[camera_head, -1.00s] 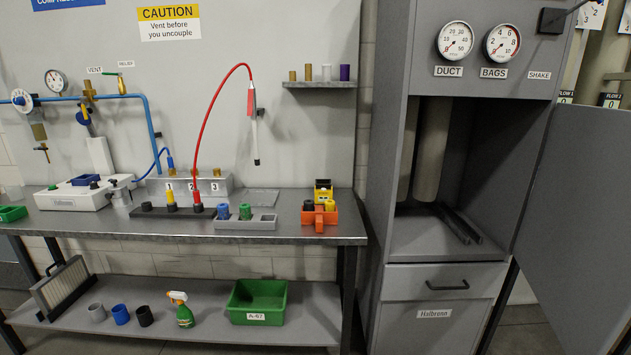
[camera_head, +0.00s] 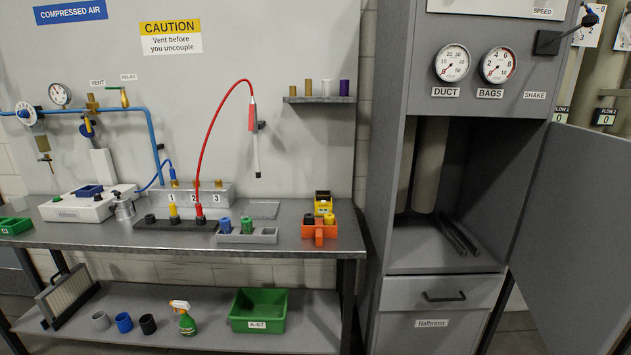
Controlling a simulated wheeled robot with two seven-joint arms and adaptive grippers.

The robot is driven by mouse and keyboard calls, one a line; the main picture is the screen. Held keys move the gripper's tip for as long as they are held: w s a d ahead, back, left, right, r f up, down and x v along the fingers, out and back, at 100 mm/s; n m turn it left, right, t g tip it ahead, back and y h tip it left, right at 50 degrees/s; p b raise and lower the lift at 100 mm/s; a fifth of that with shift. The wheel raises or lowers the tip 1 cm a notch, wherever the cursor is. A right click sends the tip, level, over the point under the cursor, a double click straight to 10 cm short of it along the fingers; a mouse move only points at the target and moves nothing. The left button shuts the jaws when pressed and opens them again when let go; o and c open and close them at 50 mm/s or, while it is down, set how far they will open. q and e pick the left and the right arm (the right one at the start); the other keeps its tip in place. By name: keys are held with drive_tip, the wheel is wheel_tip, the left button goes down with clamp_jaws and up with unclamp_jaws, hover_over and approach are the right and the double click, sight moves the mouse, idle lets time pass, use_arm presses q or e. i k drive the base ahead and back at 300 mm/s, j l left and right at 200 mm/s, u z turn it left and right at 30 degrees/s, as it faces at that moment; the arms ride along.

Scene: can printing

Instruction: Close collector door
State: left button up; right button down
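The grey collector cabinet (camera_head: 387,150) stands at the right, with DUCT and BAGS gauges on its upper panel. Its door (camera_head: 580,230) is swung wide open to the right, and the door's near end is cut off by the picture edge. The open compartment (camera_head: 440,258) shows pale upright filter bags (camera_head: 430,165) and dark rails on its floor. Neither of my grippers is in view, so their state and distance from the door cannot be seen.
A workbench (camera_head: 90,236) runs left of the cabinet, holding a hose manifold, cups and an orange bin (camera_head: 320,232). A green bin (camera_head: 258,310) and a spray bottle (camera_head: 184,318) are on its lower shelf. A drawer (camera_head: 444,294) sits below the compartment.

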sight(569, 262)
drive_tip(key=l, duration=1.8)
drive_tip(key=i+l, duration=0.15)
drive_tip(key=l, duration=1.65)
drive_tip(key=k+l, duration=0.35)
drive_tip(key=k, duration=0.1)
